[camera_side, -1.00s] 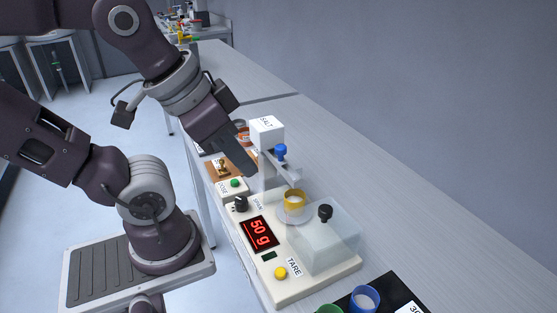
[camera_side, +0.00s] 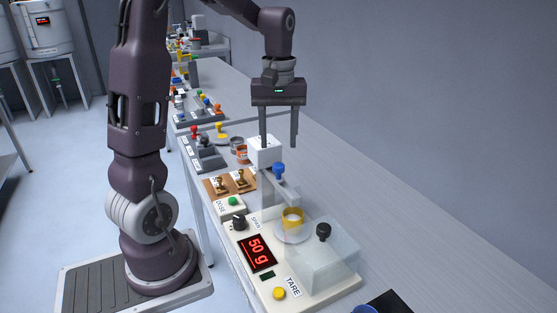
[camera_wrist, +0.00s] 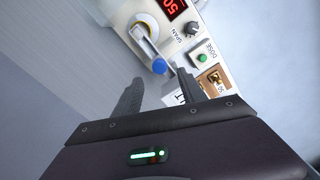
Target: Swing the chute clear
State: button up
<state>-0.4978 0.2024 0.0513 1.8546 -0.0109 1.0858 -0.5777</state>
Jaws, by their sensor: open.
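The grey chute (camera_side: 287,190) runs from the white salt hopper (camera_side: 262,152) to over the yellow cup (camera_side: 292,222) on the scale. A blue knob (camera_side: 279,168) stands on the chute near the hopper; it also shows in the wrist view (camera_wrist: 159,66). My gripper (camera_side: 279,143) is open and empty, fingers pointing down, above and close to the hopper and the knob in the side view. In the wrist view the knob lies just beyond the gap between my fingertips (camera_wrist: 159,80). I see no contact with the knob. One finger partly covers the hopper.
The scale shows "50 g" on its red display (camera_side: 257,253). The green DOSE button (camera_side: 233,201) and brass stamp-like pieces (camera_side: 240,178) lie left of the hopper.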

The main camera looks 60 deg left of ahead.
aim_at(279, 165)
notch_tip(279, 165, down, 6)
jog(key=shift+f, duration=0.1)
jog(key=shift+d, duration=0.1)
grip_shut()
dwell(1.4)
